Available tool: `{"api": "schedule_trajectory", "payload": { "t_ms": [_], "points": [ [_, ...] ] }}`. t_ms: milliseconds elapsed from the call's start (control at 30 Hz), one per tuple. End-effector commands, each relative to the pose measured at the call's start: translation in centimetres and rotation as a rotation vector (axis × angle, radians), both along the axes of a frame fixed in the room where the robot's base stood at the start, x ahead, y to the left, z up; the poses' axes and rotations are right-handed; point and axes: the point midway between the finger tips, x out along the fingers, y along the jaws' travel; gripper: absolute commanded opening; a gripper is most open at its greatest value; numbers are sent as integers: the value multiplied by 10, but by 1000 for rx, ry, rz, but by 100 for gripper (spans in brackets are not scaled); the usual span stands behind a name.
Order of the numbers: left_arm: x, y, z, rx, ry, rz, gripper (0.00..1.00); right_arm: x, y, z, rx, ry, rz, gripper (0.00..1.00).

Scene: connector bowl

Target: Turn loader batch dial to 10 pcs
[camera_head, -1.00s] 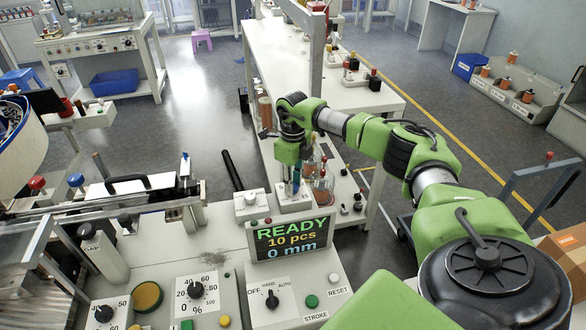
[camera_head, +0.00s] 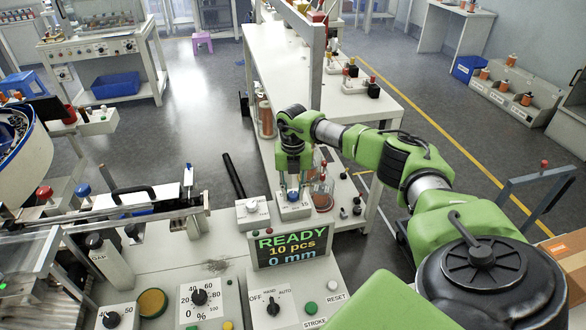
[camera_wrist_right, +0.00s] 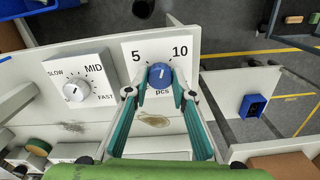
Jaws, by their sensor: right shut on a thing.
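The batch dial is a blue round knob with a white mark, and it shows in the right wrist view (camera_wrist_right: 160,76). It sits on a white panel (camera_wrist_right: 150,42) printed 5 at left, 10 at right and pcs below. The mark's exact direction is hard to tell. My right gripper (camera_head: 293,190) points down over the dial; its teal fingers (camera_wrist_right: 160,90) are on both sides of the knob, shut on it. The display (camera_head: 293,249) reads READY, 10 pcs, 0 mm. My left gripper is not in view.
A white speed knob (camera_wrist_right: 75,91) marked SLOW, MID, FAST stands left of the dial. A control box with a HAND/AUTO switch (camera_head: 273,306) and buttons is below the display.

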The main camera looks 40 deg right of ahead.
Motion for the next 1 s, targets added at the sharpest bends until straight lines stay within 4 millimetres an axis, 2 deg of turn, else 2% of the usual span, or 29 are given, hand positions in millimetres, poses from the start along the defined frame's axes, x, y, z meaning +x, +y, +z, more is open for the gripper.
{"api": "schedule_trajectory", "payload": {
  "t_ms": [200, 500, 1000],
  "points": [
    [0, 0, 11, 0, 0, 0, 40, 1, -1, 3, -1, -3, -185, 2],
    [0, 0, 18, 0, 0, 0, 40, 1, -1, 2, -1, -3, -366, 2],
    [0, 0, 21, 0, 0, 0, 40, 1, 0, 1, -1, -3, -449, 2]
  ]
}}
